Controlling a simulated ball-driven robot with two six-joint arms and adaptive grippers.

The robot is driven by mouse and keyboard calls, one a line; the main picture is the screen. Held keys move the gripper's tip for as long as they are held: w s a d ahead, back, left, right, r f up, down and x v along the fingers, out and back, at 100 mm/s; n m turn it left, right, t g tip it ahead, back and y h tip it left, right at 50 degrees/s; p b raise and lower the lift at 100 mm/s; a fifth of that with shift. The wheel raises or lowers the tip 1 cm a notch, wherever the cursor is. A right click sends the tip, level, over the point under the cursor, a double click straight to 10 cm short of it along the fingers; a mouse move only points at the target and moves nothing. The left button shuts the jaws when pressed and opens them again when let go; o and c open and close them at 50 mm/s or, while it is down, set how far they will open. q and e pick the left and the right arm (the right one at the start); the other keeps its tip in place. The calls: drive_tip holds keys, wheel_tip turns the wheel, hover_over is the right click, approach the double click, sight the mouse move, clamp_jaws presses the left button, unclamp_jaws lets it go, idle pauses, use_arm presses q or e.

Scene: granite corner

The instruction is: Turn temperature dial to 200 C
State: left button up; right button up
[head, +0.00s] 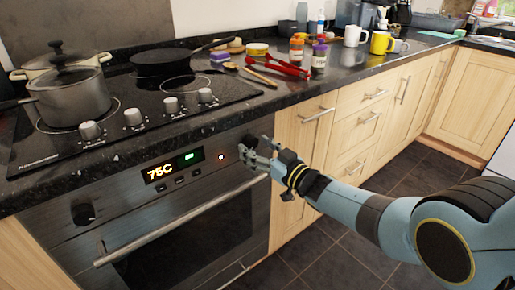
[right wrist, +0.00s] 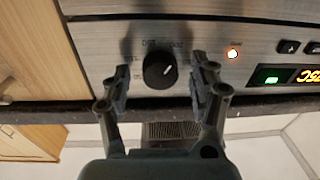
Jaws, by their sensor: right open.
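The oven's black temperature dial (right wrist: 160,70) has a white pointer line and a scale around it. It also shows in the head view at the right end of the oven panel (head: 250,141), partly hidden by my gripper. My right gripper (head: 257,156) is in front of the dial. In the right wrist view its fingers (right wrist: 158,84) stand open, one on each side of the dial, with gaps between. My left gripper is not in view.
Another black knob (head: 83,213) sits at the left of the panel. The oven handle (head: 180,222) runs below. A red indicator light (head: 221,157) glows beside the display. Pots (head: 68,95) and a pan (head: 165,62) stand on the hob. Red tongs (head: 278,66) lie on the counter.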

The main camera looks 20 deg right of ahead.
drive_tip(key=v, duration=1.2)
idle(0.3)
